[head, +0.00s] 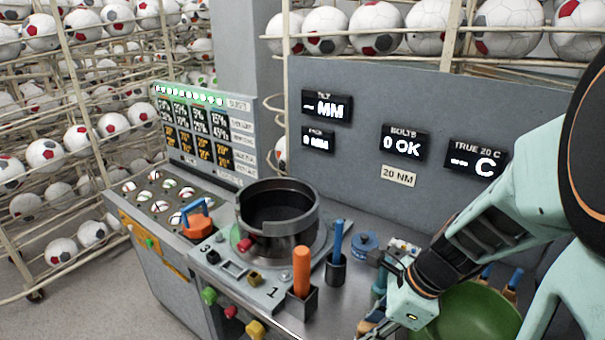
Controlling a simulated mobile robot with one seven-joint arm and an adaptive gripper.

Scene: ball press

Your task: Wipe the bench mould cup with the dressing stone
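A large dark round cup (277,222) with a thick rim and a hollow inside stands on a round plate in the middle of the bench. A wide green bowl (472,318) sits at the lower right, partly behind my arm and cut by the picture edge. I cannot tell for sure which one is the bench mould cup. My gripper (378,308) is low beside the green bowl's left side, over the bench front. Its fingers are small and partly hidden. A tan piece near the fingertips may be the dressing stone, but I cannot tell whether it is held.
An orange-handled tool (301,272) stands in a dark holder, and blue sticks (337,240) stand in another. A grey panel with displays (408,140) rises behind the bench. Ball racks (62,150) stand at the left.

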